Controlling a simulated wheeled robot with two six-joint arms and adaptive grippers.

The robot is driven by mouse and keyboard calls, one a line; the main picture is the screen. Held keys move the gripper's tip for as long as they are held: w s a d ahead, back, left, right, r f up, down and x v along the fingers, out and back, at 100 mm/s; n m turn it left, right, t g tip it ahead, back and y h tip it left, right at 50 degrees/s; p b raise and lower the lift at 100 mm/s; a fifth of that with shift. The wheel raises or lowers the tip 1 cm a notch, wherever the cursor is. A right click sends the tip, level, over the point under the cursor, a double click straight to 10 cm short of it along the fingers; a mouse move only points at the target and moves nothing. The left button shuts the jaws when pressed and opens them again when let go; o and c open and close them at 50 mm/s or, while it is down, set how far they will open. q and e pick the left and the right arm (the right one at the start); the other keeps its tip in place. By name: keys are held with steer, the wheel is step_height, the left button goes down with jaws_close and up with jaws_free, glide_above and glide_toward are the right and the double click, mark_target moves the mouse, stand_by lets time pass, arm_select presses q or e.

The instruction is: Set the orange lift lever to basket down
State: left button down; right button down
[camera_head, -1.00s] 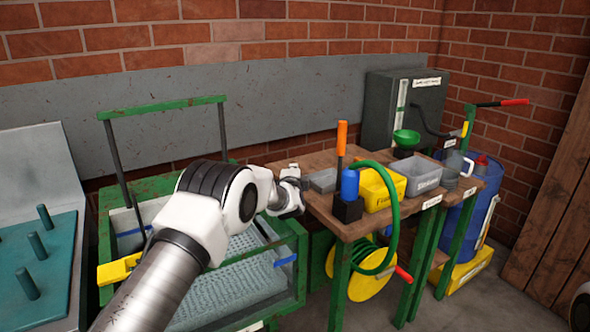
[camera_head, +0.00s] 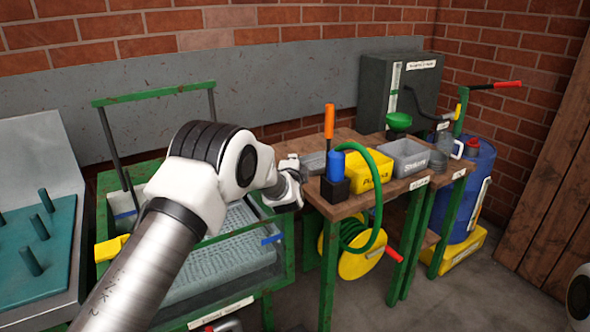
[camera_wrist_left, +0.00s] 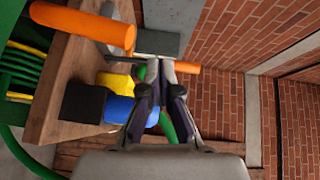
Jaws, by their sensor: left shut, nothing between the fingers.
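The orange lift lever (camera_head: 329,121) stands nearly upright on the wooden bench, beside a blue cylinder (camera_head: 337,163) on a black block (camera_head: 335,188). My left gripper (camera_head: 297,172) is shut and empty at the bench's left end, below and left of the lever's orange grip. In the left wrist view, the shut fingers (camera_wrist_left: 160,70) overlap an orange bar (camera_wrist_left: 187,68). A larger orange cylinder (camera_wrist_left: 85,25) shows closer at upper left. I cannot tell which is the lever, or whether the fingers touch it. My right gripper is out of view.
A green hose loop (camera_head: 381,200) hangs close right of the lever. The green basket frame (camera_head: 152,95) is at left. Open floor lies at lower right.

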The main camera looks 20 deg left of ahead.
arm_select(q)
steer(key=v, duration=0.2)
steer(key=a+v, duration=0.1)
steer(key=v, duration=0.2)
steer(key=shift+s, duration=0.5)
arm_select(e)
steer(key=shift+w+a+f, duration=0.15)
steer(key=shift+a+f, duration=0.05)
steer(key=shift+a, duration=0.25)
